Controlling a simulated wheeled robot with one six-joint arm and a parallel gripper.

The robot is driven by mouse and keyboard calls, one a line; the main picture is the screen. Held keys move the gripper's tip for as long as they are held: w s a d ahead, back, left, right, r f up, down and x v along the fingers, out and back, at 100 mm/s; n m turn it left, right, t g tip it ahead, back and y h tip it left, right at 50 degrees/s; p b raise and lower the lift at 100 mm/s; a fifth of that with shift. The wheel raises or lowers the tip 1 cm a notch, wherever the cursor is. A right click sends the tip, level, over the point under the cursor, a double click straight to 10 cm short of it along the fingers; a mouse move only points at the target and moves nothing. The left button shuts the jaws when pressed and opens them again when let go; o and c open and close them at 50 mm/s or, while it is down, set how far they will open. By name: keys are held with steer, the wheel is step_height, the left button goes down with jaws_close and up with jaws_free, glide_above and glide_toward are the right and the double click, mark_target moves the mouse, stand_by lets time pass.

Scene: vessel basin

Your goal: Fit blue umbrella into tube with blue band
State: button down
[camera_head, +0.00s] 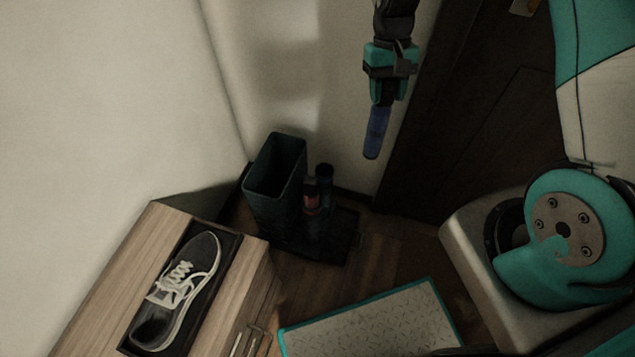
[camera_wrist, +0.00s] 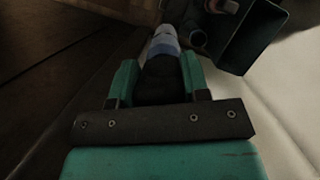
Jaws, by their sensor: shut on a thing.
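The blue umbrella (camera_head: 376,135) hangs nearly upright below my gripper (camera_head: 386,98) in the head view, its lower end free in the air. In the wrist view the umbrella (camera_wrist: 164,46) runs away from between the two teal fingers of my gripper (camera_wrist: 158,72), which is shut on it. On the floor stand dark tubes: one with a red band (camera_head: 312,203) and a dark one (camera_head: 325,172) just behind it to the right. A tube mouth (camera_wrist: 196,40) shows right of the umbrella in the wrist view. I cannot make out a blue band.
A tall open rectangular bin (camera_head: 258,197) stands left of the tubes, on a dark base (camera_head: 340,245). Walls meet behind it. A wooden cabinet (camera_head: 130,262) with a shoe (camera_head: 176,290) is at the lower left. A dark door (camera_head: 480,120) is at the right.

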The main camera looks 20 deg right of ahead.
steer(key=w+a+f+m+t+y+b, duration=0.1)
steer(key=w+a+f+m+t+b, duration=0.15)
steer(key=w+m+b, duration=0.4)
steer(key=w+a+f+m+t+y+b, duration=0.1)
steer(key=a+f+m+b, duration=0.3)
steer(key=m, duration=0.5)
steer(key=w+a+f+m+t+b, duration=0.25)
steer(key=f+m+b, duration=0.2)
steer(key=m, duration=0.35)
step_height(320, 180, down, 18)
steer(key=b, duration=0.7)
steer(key=shift+w+a+f+g, duration=0.2)
steer(key=shift+w+g, duration=0.1)
steer(key=shift+w, duration=0.05)
steer(key=shift+f, duration=0.15)
steer(key=c, duration=0.6)
jaws_free()
